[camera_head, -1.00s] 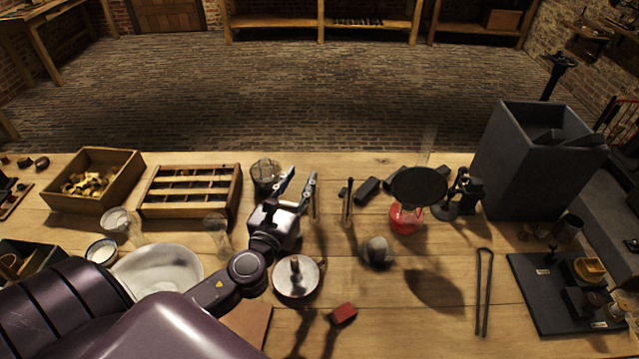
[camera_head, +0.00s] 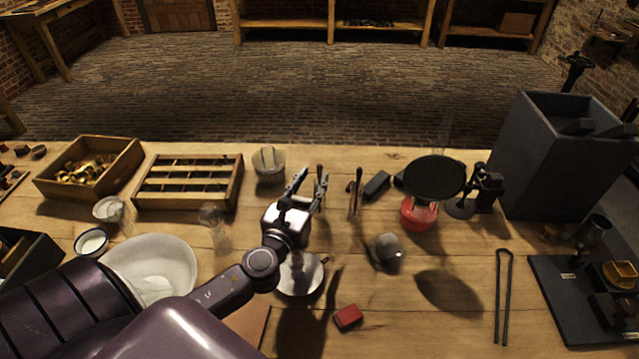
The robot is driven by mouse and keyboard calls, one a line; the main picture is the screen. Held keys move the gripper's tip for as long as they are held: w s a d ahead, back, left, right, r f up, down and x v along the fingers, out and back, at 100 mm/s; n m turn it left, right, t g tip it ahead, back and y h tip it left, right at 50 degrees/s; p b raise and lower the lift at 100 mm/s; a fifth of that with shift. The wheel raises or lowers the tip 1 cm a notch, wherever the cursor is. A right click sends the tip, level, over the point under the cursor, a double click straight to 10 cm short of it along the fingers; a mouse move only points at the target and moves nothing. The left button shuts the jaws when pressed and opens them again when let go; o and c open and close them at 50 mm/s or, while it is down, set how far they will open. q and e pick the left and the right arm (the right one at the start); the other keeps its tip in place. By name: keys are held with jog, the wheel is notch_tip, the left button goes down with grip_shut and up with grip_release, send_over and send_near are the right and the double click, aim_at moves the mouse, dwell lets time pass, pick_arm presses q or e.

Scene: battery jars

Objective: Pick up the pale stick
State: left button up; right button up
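My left gripper (camera_head: 313,178) reaches over the middle of the bench from the left. Its two fingers point away from me, spread apart, with no object clearly held between them. A thin upright stick (camera_head: 319,173) shows at the right finger, partly hidden by it; its colour is hard to tell, and I cannot say whether it is the pale stick. A glass jar (camera_head: 268,168) with thin things in it stands left of the fingertips. Darker upright sticks (camera_head: 355,192) stand to the right, apart from the gripper. My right gripper is out of view.
A slotted wooden rack (camera_head: 190,203) and a box of brass pieces (camera_head: 125,165) lie left. A metal dish (camera_head: 292,288) sits under the wrist. A round black plate (camera_head: 435,177) above a red vessel (camera_head: 418,215) and a tall dark bin (camera_head: 535,165) stand right.

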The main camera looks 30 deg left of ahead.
aim_at(318, 170)
pick_arm(q)
jog(key=shift+f+p+x, duration=0.2)
jog(key=shift+p+x, duration=0.3)
jog(key=shift+x, duration=2.25)
grip_shut()
